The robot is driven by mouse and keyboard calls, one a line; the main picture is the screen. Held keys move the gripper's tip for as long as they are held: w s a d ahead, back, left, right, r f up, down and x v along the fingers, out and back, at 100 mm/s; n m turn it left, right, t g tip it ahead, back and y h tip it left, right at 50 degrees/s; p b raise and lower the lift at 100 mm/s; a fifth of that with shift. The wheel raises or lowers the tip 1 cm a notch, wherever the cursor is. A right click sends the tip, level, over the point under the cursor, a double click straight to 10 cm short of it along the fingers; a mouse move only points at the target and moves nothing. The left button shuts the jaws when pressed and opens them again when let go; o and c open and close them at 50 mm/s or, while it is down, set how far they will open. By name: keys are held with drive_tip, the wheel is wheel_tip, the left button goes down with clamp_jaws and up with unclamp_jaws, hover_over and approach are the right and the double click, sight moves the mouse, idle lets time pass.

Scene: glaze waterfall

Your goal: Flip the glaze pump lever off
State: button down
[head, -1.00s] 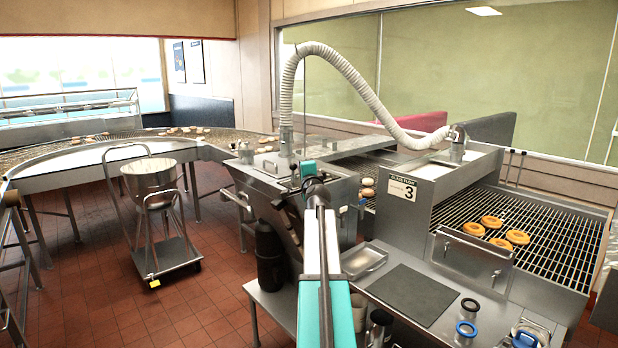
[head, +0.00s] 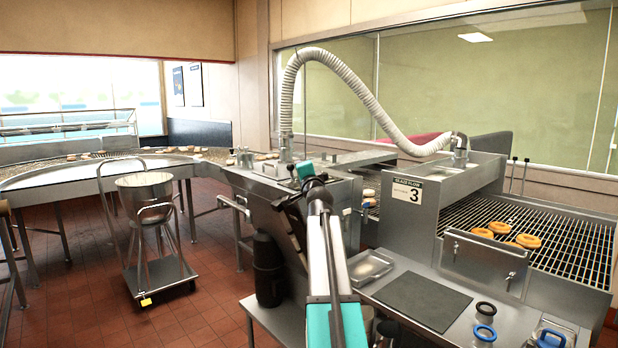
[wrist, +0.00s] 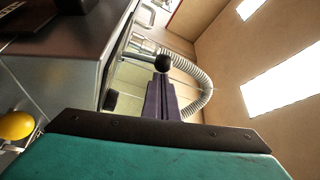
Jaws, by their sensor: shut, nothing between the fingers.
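The glaze machine (head: 262,208) is a steel housing in the middle of the head view. In the wrist view a round black knob (wrist: 163,63), which looks like the lever's end, shows just beyond my fingertips; I cannot tell whether they touch it. My gripper (wrist: 158,82) is shut and empty, its dark fingers together in front of the teal body. In the head view my gripper's teal part (head: 305,170) is over the machine top, and my arm hides part of the machine. The lever is not clear in the head view.
A ribbed white hose (head: 345,75) arches over the machine to the glazer hood marked 3 (head: 425,200). Doughnuts (head: 525,241) lie on the wire conveyor (head: 570,255). A grey mat (head: 425,300) lies on the front shelf. A pot cart (head: 145,190) stands left on open floor.

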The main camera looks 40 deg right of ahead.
drive_tip(key=shift+s+d, duration=0.1)
drive_tip(key=shift+d+p, duration=0.15)
drive_tip(key=shift+p, duration=0.15)
drive_tip(key=shift+a, duration=0.2)
drive_tip(key=shift+d+r+b, duration=0.35)
drive_tip(key=shift+d+r, duration=0.2)
drive_tip(key=shift+d, duration=0.25)
drive_tip(key=shift+s+d+r+b, duration=0.2)
drive_tip(key=shift+d+r, duration=0.1)
drive_tip(key=shift+d, duration=0.25)
drive_tip(key=shift+s+d+r+b, duration=0.1)
drive_tip(key=shift+s+d+r, duration=0.15)
drive_tip(key=shift+d, duration=0.3)
drive_tip(key=f+v, duration=0.1)
drive_tip(key=v, duration=0.9)
drive_tip(key=shift+d, duration=0.2)
drive_tip(key=shift+s+f, duration=0.1)
